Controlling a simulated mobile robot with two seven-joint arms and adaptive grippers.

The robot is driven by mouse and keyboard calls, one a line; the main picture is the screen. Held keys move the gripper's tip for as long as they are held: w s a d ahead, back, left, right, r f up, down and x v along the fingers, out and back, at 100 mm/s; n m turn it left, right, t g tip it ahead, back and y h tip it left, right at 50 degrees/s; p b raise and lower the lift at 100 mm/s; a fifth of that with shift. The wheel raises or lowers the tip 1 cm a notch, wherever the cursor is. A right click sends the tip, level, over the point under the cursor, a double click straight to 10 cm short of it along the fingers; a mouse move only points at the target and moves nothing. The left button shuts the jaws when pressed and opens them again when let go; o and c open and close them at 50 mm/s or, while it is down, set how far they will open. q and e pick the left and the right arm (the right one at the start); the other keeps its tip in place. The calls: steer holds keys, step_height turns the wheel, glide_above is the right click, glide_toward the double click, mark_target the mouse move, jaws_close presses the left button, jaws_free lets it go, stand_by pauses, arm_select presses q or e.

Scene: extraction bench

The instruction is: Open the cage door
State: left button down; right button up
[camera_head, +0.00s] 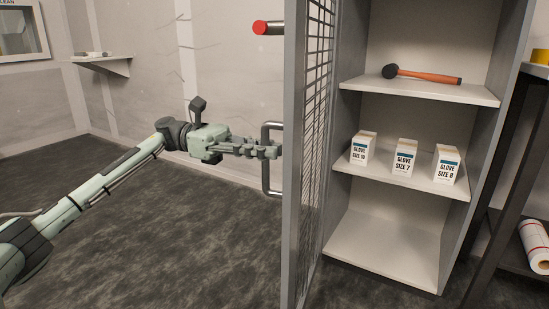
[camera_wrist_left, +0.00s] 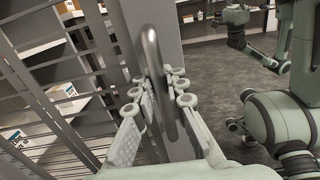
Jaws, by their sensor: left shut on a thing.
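The cage door (camera_head: 295,150), a grey frame with wire mesh, stands open and is seen nearly edge-on, swung out from the front of the cabinet. Its metal bar handle (camera_head: 265,185) is on the outer face. My left gripper (camera_head: 272,149) is shut on the handle. In the left wrist view the handle (camera_wrist_left: 152,50) runs up between the fingers of the left gripper (camera_wrist_left: 165,105), beside the mesh. My other arm shows at the upper right of the wrist view; its right gripper (camera_wrist_left: 208,17) is too small to read.
The open cabinet holds a mallet (camera_head: 425,75) on its upper shelf and glove boxes (camera_head: 404,158) on the middle one. A red-tipped bar (camera_head: 268,28) sticks out by the door's upper part. A dark rack (camera_head: 500,160) stands at the right. The floor (camera_head: 180,240) left of the door is clear.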

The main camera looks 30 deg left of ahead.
arm_select(q)
steer(key=shift+a, duration=0.15)
steer(key=c, duration=1.5)
jaws_free()
steer(key=shift+c, duration=0.2)
steer(key=s+a, duration=0.1)
steer(key=a, duration=1.1)
steer(key=shift+s, duration=0.15)
